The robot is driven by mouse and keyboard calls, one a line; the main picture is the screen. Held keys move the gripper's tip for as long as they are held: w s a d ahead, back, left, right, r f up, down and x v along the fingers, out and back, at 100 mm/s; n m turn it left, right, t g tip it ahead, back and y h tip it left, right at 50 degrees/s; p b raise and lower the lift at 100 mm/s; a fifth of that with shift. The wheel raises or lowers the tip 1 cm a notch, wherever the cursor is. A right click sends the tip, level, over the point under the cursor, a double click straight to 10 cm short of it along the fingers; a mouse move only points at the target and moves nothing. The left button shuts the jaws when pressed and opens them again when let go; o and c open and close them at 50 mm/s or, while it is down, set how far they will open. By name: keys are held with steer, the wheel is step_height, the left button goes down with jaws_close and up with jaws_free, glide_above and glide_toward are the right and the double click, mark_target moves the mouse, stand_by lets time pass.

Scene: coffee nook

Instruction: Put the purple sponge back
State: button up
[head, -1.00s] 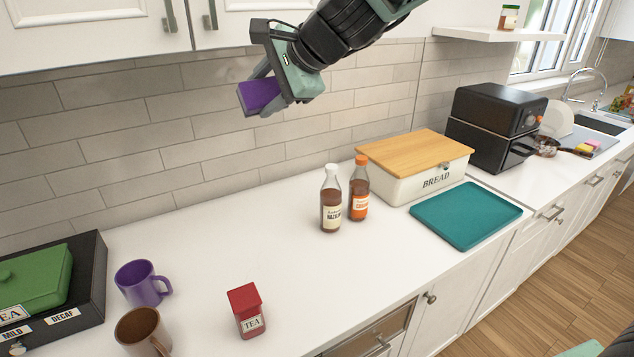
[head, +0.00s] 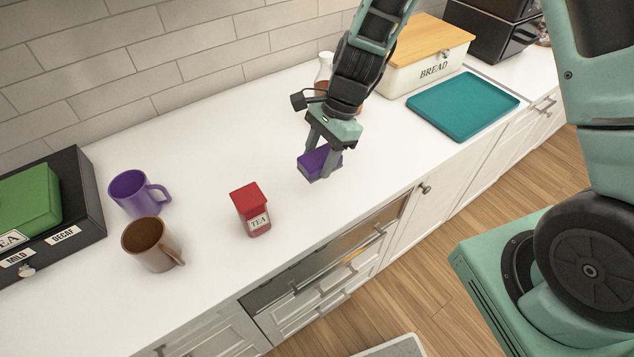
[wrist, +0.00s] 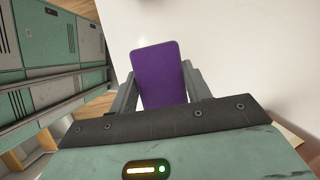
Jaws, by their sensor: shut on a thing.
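The purple sponge (head: 314,161) is a small block with a purple top and a dark grey lower layer. My gripper (head: 322,166) is shut on it, with one finger on each side. In the wrist view the purple face of the sponge (wrist: 160,75) fills the space between the fingers.
The red tea tin (head: 252,209) stands left of the gripper. A purple mug (head: 130,192), brown mug (head: 146,245) and black tea box (head: 85,195) stand farther left. A teal tray (head: 463,104) and bread box (head: 427,70) are to the right. Bottles are partly hidden behind my arm.

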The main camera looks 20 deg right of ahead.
mark_target(314, 194)
steer(key=shift+f+p, duration=0.7)
steer(key=shift+f, duration=3.3)
steer(key=shift+f, duration=0.2)
steer(key=o, duration=1)
steer(key=shift+o, duration=0.2)
steer(key=shift+r, duration=0.1)
